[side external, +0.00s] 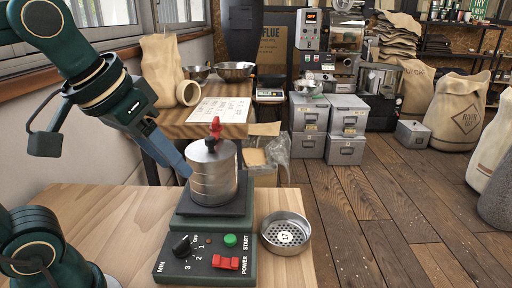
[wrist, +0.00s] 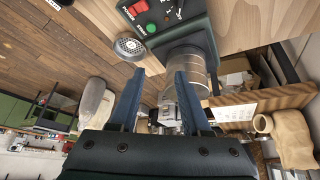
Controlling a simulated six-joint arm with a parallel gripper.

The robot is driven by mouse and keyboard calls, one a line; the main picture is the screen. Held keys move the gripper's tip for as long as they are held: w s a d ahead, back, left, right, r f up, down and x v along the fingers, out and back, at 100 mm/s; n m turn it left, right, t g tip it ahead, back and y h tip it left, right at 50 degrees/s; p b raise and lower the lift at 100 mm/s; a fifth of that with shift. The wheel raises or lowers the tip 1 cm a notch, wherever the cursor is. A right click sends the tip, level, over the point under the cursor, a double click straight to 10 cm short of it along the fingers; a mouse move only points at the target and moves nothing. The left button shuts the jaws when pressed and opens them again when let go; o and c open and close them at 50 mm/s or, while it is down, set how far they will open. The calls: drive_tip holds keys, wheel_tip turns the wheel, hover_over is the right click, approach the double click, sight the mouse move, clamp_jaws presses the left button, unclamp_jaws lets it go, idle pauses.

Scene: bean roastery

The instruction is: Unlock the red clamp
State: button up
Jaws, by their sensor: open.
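The red clamp (side external: 215,127) stands upright on the lid of a silver metal canister (side external: 212,180). The canister sits on a dark shaker machine (side external: 205,262) on a wooden table. In the wrist view the canister (wrist: 188,62) shows beyond the fingers, and I cannot make out the clamp there. My gripper (side external: 184,169) has blue fingers and comes down from the upper left to the canister's left side, below the clamp's height. In the wrist view my gripper (wrist: 158,74) has its fingers spread apart with nothing between them. I cannot tell whether a finger touches the canister.
The machine's front has a black knob (side external: 182,244), a green start button (side external: 230,240) and a red power switch (side external: 226,262). A round perforated sieve (side external: 286,234) lies to its right. Behind is a wooden table (side external: 196,128) with a paper sheet and a sack. The tabletop at left is clear.

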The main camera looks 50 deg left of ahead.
drive_tip(key=w+a+r+n+y, duration=0.1)
drive_tip(key=w+a+r+n, duration=0.15)
drive_tip(key=w+r, duration=0.35)
drive_tip(key=n+g+y, duration=0.1)
drive_tip(key=n+g, duration=0.2)
drive_tip(key=n, duration=0.1)
hover_over(215, 119)
drive_tip(key=s+d, duration=0.2)
drive_tip(key=f, duration=0.3)
drive_tip(key=shift+w+f, duration=0.15)
drive_tip(key=shift+w, duration=0.05)
drive_tip(key=shift+x, duration=2.7)
drive_tip(key=shift+a, duration=0.2)
